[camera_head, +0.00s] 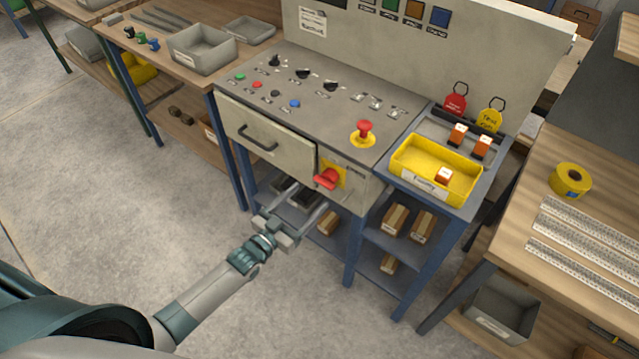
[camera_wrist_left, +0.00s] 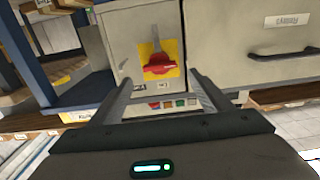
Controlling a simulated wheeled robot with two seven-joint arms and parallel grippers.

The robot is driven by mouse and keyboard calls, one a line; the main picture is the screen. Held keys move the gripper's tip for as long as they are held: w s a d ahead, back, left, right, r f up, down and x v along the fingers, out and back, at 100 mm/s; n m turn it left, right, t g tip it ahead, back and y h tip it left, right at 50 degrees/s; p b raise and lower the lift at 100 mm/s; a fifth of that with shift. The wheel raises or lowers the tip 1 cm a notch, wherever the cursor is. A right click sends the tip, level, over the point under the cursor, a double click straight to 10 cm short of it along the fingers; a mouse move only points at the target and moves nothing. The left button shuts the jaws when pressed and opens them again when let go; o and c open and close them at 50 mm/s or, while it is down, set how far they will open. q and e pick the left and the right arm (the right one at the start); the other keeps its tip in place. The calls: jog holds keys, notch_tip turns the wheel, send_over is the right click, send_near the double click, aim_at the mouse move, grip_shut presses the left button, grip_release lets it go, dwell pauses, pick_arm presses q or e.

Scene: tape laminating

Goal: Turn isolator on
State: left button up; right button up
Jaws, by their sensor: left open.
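The isolator is a red rotary handle (camera_head: 327,179) on a yellow plate, on the front face of the grey control console (camera_head: 375,188), right of its drawer. The wrist view, which looks roughly upside down, shows the red handle (camera_wrist_left: 158,64) lying crosswise on the yellow plate (camera_wrist_left: 172,50). My left gripper (camera_head: 308,196) is open and empty, in front of and a little below the isolator. In the wrist view my left gripper's fingers (camera_wrist_left: 161,82) frame the handle from either side, with no visible contact. My right gripper is not in view.
A drawer (camera_head: 265,138) with a dark handle is left of the isolator. A red emergency button (camera_head: 364,131) stands on the console top.

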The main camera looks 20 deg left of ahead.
aim_at(322, 184)
pick_arm(q)
jog(key=p+x, duration=0.1)
jog(key=x, duration=0.5)
jog(key=shift+w+d, duration=0.1)
jog(key=shift+w, duration=0.2)
jog(key=c, duration=1.5)
